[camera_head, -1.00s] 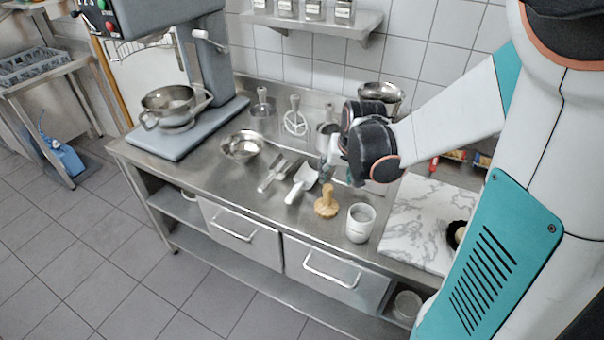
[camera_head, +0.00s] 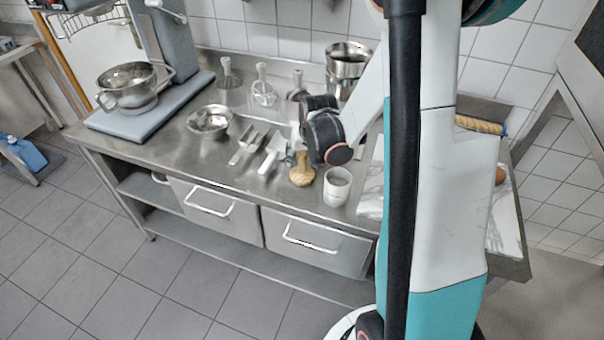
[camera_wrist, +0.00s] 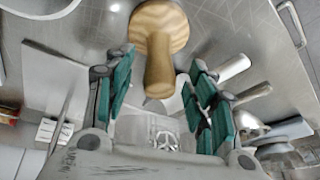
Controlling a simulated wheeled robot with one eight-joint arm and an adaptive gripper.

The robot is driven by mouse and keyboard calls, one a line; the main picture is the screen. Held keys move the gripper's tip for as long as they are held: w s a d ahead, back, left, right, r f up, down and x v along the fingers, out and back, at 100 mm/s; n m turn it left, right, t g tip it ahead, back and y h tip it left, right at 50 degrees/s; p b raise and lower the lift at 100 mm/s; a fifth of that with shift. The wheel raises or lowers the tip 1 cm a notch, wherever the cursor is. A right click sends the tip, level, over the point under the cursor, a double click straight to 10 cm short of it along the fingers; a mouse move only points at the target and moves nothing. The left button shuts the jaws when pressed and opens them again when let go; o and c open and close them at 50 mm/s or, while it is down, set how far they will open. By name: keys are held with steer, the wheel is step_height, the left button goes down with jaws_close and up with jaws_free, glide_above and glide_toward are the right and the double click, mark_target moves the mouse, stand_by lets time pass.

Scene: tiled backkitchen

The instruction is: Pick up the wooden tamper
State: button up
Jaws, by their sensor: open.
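The wooden tamper (camera_head: 302,174) stands on the steel worktop near its front edge, left of a white cup. In the wrist view the tamper (camera_wrist: 168,28) shows large at the top centre, its handle pointing down the picture. My gripper (camera_wrist: 158,62) is open, with teal-padded fingers to the left and right of the handle's end. I see no clear contact between pads and handle. In the head view my gripper is mostly hidden behind my dark wrist, close behind and above the tamper.
The white cup (camera_head: 337,187) stands close to the tamper's right. A white scoop (camera_head: 272,156) and a metal scoop (camera_head: 244,149) lie to its left, with a steel bowl (camera_head: 209,122) beyond. Steel pots (camera_head: 347,62) stand behind. My arm covers much of the marble board (camera_head: 371,190).

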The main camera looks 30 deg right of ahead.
steer(key=shift+w+f, duration=0.1)
steer(key=shift+f, duration=0.2)
steer(key=shift+c, duration=0.6)
jaws_close()
steer(key=shift+r, duration=0.15)
